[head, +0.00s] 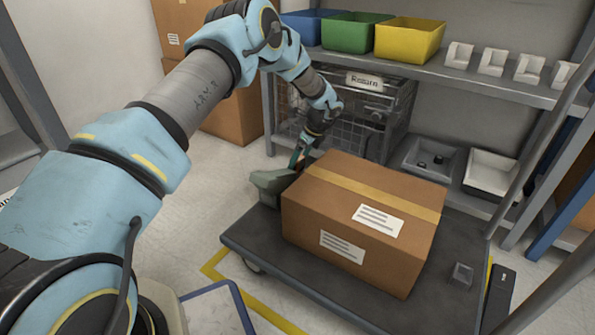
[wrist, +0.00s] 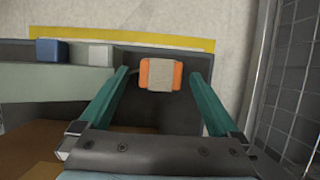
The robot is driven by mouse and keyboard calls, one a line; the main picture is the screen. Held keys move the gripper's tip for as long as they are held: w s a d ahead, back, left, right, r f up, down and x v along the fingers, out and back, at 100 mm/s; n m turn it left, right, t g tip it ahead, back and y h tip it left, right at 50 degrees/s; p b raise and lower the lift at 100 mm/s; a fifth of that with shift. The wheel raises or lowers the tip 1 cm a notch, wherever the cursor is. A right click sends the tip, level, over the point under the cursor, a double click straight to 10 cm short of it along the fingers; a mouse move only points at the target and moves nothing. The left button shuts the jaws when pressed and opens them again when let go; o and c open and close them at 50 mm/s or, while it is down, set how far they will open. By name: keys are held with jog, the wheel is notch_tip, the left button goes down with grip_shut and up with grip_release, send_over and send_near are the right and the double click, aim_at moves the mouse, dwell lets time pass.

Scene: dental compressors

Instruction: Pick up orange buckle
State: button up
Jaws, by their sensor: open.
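The orange buckle (wrist: 178,75) shows in the wrist view as an orange piece with a beige band across its middle. It lies at the edge of the dark cart deck (wrist: 150,120). My gripper (wrist: 160,74) is open, with its two green fingers on either side of the buckle in this view. In the head view my gripper (head: 298,158) is at the far left corner of the cardboard box, and the buckle is hidden there.
A large cardboard box (head: 330,215) stands on the cart (head: 290,270), right beside my gripper. A grey-green object (head: 268,187) lies left of it. A wire basket (wrist: 300,90) is close on the right. Shelving with blue, green and yellow bins (head: 408,42) stands behind.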

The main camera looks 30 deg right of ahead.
jog(key=b+x, duration=0.1)
jog(key=x, duration=0.2)
jog(key=c, duration=1.5)
jog(key=shift+c, duration=0.2)
